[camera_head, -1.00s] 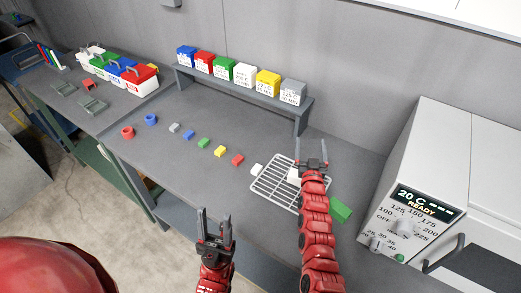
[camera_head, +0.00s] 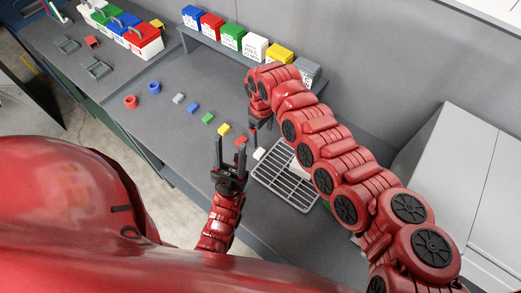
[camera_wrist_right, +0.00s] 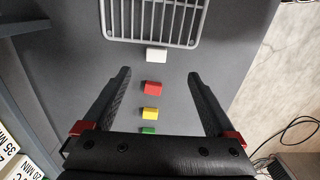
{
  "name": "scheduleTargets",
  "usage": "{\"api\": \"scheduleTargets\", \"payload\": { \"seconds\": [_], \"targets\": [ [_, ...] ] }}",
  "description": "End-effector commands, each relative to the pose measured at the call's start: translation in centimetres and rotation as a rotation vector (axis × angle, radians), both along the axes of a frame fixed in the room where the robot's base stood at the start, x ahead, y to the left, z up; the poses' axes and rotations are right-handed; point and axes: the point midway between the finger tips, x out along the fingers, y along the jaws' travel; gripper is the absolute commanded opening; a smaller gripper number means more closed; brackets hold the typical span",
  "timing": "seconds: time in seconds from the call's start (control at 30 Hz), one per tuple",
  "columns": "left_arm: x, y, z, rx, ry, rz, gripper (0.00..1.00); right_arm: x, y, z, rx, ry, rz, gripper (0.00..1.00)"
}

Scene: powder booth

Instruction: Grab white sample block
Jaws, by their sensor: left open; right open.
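The white sample block (camera_head: 259,153) lies on the grey bench beside the left edge of a wire rack (camera_head: 287,188). In the right wrist view the white block (camera_wrist_right: 157,54) sits just below the rack (camera_wrist_right: 155,40), a little beyond my fingertips and between their lines. My right gripper (camera_head: 261,134) is open, pointing down over the row of blocks near the white one; in its wrist view the open fingers (camera_wrist_right: 159,73) hold nothing. My left gripper (camera_head: 229,143) is open and empty, in front of the row.
A red block (camera_wrist_right: 153,87), a yellow block (camera_wrist_right: 151,114) and a green block (camera_wrist_right: 148,130) line up below the white one. Labelled boxes stand on a shelf (camera_head: 190,44) behind. A grey oven (camera_head: 445,185) is at the right. Another white item on the rack is partly hidden by my arm.

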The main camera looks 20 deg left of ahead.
Motion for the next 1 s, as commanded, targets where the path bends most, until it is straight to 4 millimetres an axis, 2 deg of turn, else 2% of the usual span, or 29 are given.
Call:
{"api": "scheduleTargets", "payload": {
  "seconds": [0.03, 0.13, 0.2, 0.3, 0.63, 0.9, 1.0],
  "targets": [
    [0.0, 0.0, 0.2, 0.0, 0.0, 0.0, 0.5, -0.2, 0.0, -1.3, -0.003, 0.003, 0.002, 0.91],
    [0.0, 0.0, -1.0, 0.0, 0.0, 0.0, 0.5, -0.1, 0.1, -4.1, -0.001, 0.0, 0.0, 0.91],
    [0.0, 0.0, -2.7, 0.0, 0.0, 0.0, 0.5, 0.1, 0.0, -6.2, 0.001, -0.003, -0.002, 0.91],
    [0.0, 0.0, -3.8, 0.0, 0.0, 0.0, 0.5, 0.1, 0.1, -7.8, 0.004, -0.004, -0.002, 0.91],
    [0.0, 0.0, -5.2, 0.0, -0.001, 0.0, 0.5, 0.3, 0.2, -9.3, 0.006, -0.005, -0.002, 0.91],
    [0.0, 0.0, -9.5, 0.0, 0.0, 0.0, 0.5, 0.8, 0.7, -12.2, 0.005, -0.006, -0.001, 0.91],
    [0.0, 0.0, -10.5, 0.0, 0.0, 0.0, 0.5, 0.9, 0.7, -13.5, 0.005, -0.005, -0.004, 0.91]
  ]
}}
